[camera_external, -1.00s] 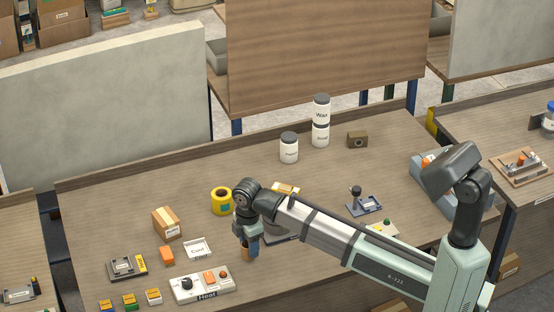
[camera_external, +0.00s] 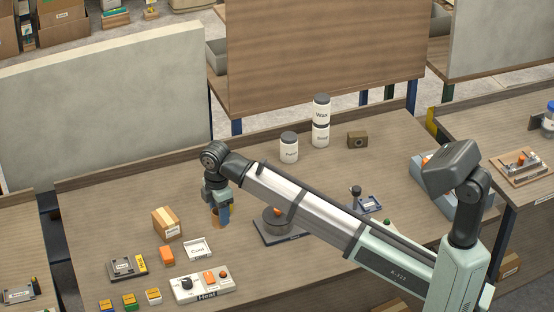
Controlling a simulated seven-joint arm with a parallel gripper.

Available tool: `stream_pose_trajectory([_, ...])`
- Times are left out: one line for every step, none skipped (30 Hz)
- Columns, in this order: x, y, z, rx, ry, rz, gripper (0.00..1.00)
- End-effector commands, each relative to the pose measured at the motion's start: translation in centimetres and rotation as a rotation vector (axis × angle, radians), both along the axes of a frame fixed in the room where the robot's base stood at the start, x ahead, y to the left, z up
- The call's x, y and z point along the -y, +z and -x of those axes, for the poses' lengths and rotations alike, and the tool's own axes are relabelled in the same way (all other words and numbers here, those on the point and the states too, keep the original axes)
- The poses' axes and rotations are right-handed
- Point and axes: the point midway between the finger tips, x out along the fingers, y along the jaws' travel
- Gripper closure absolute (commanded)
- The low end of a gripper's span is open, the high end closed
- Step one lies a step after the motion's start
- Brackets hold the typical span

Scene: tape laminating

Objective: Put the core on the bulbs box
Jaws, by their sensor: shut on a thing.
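Whether the core touches the table is unclear. A cardboard box (camera_external: 166,222) with pale tape on top, seemingly the bulbs box, stands left of my gripper, apart from it. Its small label is hard to read, and its top looks bare. The yellow tape roll is hidden behind my gripper.
A white Cool tray (camera_external: 198,248) and a white Heat panel (camera_external: 202,284) lie in front of my gripper. A dark round-topped device (camera_external: 275,226) stands to the right. White jars (camera_external: 289,148) stand at the back.

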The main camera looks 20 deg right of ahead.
Motion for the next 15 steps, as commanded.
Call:
stream_pose_trajectory([-1.9,0.7,-2.0,0.000,0.002,0.000,0.80])
stream_pose_trajectory([-2.6,1.0,-2.7,-0.001,0.002,0.000,0.80])
stream_pose_trajectory([-3.5,1.3,-3.6,-0.001,0.003,0.000,0.80])
stream_pose_trajectory([-4.2,1.6,-4.3,-0.001,0.003,0.000,0.80])
stream_pose_trajectory([-4.9,1.8,-5.0,-0.001,0.004,0.000,0.80])
stream_pose_trajectory([-5.8,2.2,-6.0,-0.001,0.004,0.001,0.80])
stream_pose_trajectory([-6.4,2.4,-6.7,-0.001,0.004,0.000,0.80])
stream_pose_trajectory([-7.1,2.7,-7.4,-0.001,0.004,0.000,0.80])
stream_pose_trajectory([-7.9,3.0,-8.2,0.000,0.003,0.000,0.80])
stream_pose_trajectory([-8.5,3.2,-8.9,0.000,0.003,0.000,0.80])
stream_pose_trajectory([-9.1,3.4,-9.5,0.000,0.002,0.000,0.80])
stream_pose_trajectory([-9.8,3.7,-10.3,0.000,0.001,0.000,0.80])
stream_pose_trajectory([-10.3,3.9,-10.9,0.000,0.000,0.000,0.80])
stream_pose_trajectory([-10.7,4.1,-11.4,0.001,0.000,0.000,0.80])
stream_pose_trajectory([-11.3,4.3,-12.1,0.001,-0.001,0.000,0.80])
